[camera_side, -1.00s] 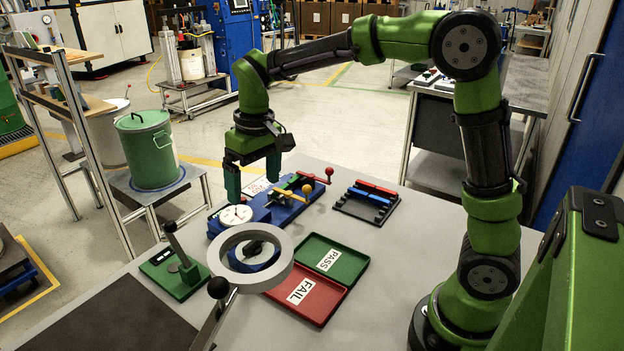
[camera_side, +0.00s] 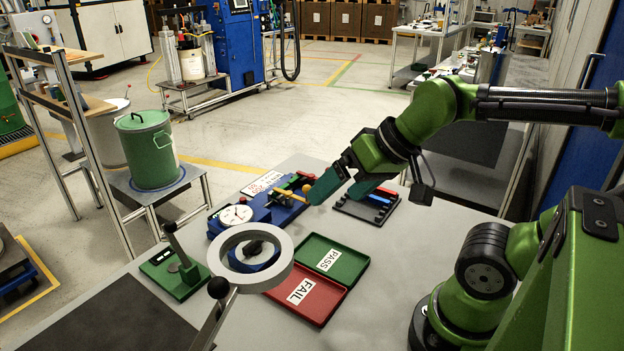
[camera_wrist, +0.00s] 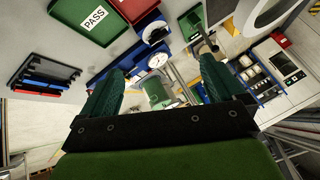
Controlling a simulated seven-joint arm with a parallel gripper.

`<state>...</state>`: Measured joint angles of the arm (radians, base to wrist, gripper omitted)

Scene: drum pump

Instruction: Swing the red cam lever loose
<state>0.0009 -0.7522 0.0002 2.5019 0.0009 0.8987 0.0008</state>
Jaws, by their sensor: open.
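The blue fixture (camera_side: 262,210) with a white dial (camera_side: 236,215) stands on the bench. Its yellow lever (camera_side: 289,195) shows near the fingers, its yellow ball close to them. Of the red cam lever, only a short red piece (camera_side: 305,174) shows at the fixture's right end; its ball is hidden behind my gripper. My gripper (camera_side: 332,194) is open, tilted down-left, at the fixture's right end. In the wrist view my gripper (camera_wrist: 160,68) shows spread, empty fingers with the dial (camera_wrist: 157,60) between them. I cannot tell whether a finger touches the lever.
A black rack (camera_side: 350,208) with red and blue bars lies just under and right of my gripper. The green PASS tray (camera_side: 345,256) and red FAIL tray (camera_side: 325,304) lie in front. A grey ring (camera_side: 222,252) and a green lever stand (camera_side: 160,278) are at left.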

